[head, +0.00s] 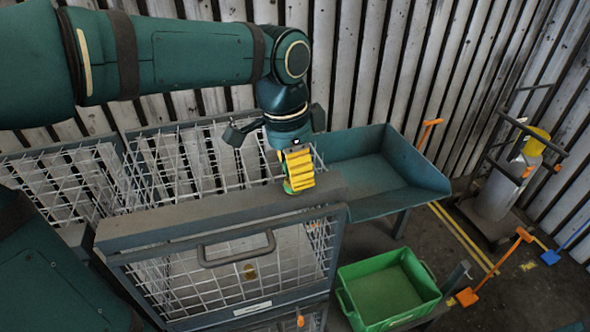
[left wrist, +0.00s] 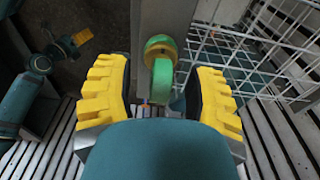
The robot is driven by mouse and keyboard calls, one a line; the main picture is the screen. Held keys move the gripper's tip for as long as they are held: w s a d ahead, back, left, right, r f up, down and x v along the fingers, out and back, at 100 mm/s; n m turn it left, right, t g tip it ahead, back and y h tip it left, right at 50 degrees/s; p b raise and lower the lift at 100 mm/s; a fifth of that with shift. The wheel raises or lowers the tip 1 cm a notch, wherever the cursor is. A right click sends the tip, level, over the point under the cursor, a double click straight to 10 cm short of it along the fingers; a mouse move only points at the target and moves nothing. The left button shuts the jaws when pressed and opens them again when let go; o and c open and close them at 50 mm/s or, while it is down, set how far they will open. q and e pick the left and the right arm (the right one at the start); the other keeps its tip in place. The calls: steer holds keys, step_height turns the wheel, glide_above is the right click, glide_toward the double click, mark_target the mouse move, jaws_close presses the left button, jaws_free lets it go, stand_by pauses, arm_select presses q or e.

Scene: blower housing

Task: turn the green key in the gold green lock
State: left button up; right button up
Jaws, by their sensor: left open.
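The gold green lock (left wrist: 160,46) is a round green and gold piece on the grey beam. The green key (left wrist: 162,82) sticks out from it toward the camera; how deep it sits is hidden. My left gripper (left wrist: 160,95) is open, with its yellow ridged pads on both sides of the key and clear gaps between. In the head view the left gripper (head: 298,168) is at the right end of the beam, and only a sliver of green shows beside its pads. What looks like my right gripper (left wrist: 82,37) is small at the left of the wrist view; its jaws are unclear.
The grey beam (head: 200,219) tops a wire-mesh cage with a handle (head: 236,249). More mesh cages stand behind it. A blue-green tray (head: 375,170) adjoins on the right. A green crate (head: 388,290) is in front, and a cart with a cylinder (head: 497,190) stands at far right.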

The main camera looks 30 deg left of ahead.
arm_select(q)
steer(key=shift+f, duration=0.45)
jaws_close()
stand_by(0.3)
steer(key=m, duration=0.3)
steer(key=shift+d+p, duration=0.1)
steer(key=shift+p, duration=0.25)
steer(key=shift+m, duration=1)
